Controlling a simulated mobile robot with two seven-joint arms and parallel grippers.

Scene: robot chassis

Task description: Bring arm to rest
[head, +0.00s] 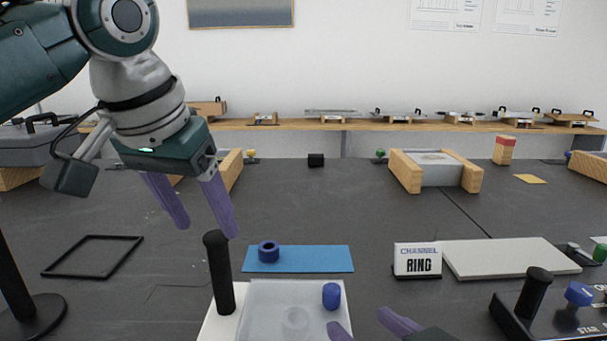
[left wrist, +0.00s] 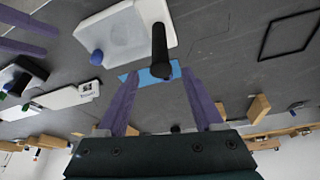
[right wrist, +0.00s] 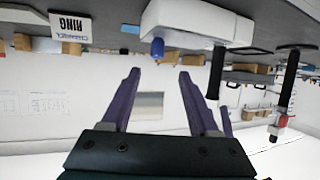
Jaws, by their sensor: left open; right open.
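My left gripper (head: 208,210) hangs in the air at the left of the head view, above the dark table and behind the black post. Its purple fingers are apart with nothing between them. It also shows open in the left wrist view (left wrist: 160,88).
A white base (head: 262,319) with a black post (head: 219,272) and a blue knob (head: 332,296) stands front centre. A blue mat (head: 318,261) holds a blue ring (head: 268,251). A RING sign (head: 417,261), a pale board (head: 507,258) and a black frame (head: 92,256) lie around.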

